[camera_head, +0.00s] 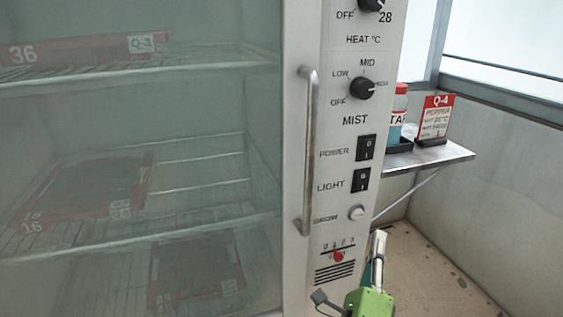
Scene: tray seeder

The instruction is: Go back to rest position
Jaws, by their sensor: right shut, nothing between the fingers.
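My right gripper (379,243) comes up from the bottom of the view, with a green body and pale fingers pointing up. It is shut and holds nothing. It is in front of the lower right part of the cabinet's control panel (345,221), to the right of the black vent slots. My left gripper is not in view.
A glass-fronted cabinet (215,105) with a long vertical handle (309,150) fills the left side; red-edged trays lie on its wire shelves. On the right, a small wall shelf (455,152) bears a bottle (398,115) and a red-and-white sign (436,117). Floor shows below it.

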